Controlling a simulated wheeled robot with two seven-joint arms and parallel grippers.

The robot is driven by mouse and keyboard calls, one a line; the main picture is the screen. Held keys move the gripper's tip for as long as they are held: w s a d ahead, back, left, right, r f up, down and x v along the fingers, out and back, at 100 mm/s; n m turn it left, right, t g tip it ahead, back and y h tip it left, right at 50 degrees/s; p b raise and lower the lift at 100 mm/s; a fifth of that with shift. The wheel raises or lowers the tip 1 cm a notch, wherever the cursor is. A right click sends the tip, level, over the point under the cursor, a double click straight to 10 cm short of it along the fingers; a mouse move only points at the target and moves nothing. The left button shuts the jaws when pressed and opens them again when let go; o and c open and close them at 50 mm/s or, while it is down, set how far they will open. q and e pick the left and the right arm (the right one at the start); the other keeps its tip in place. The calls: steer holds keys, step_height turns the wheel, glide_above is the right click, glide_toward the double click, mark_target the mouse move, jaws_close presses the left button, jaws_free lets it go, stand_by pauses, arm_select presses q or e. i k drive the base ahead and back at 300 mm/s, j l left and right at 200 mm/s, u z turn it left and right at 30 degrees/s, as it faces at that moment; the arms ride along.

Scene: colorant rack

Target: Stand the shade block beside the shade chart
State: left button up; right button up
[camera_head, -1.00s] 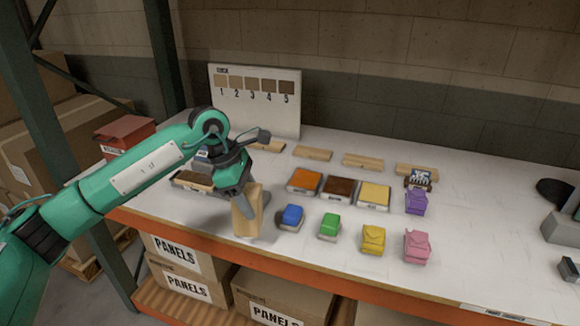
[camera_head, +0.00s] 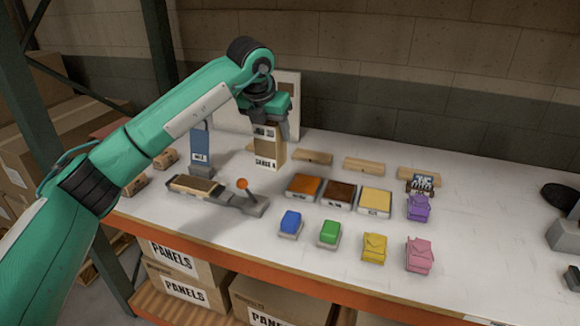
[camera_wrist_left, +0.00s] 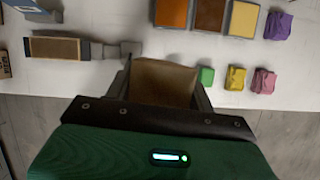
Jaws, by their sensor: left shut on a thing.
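The shade block (camera_head: 268,150) is a tan wooden block with a white label too small to read surely. It is upright in my left gripper (camera_head: 267,118), whose fingers are shut on its upper part. It stands in front of the shade chart (camera_head: 288,90), a pale upright board at the back, mostly hidden behind my arm. I cannot tell whether the block's foot touches the table. In the left wrist view the block (camera_wrist_left: 163,80) sits between the fingers. My right gripper is not in view.
Orange, brown and yellow trays (camera_head: 340,192) lie right of the block. Blue, green, yellow, pink and purple items stand nearer. A lever with an orange knob (camera_head: 242,184) and a blue sign (camera_head: 201,145) are to the left. Wooden strips (camera_head: 313,157) lie along the back.

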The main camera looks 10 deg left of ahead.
mark_target(289, 169)
steer(key=i, duration=0.85)
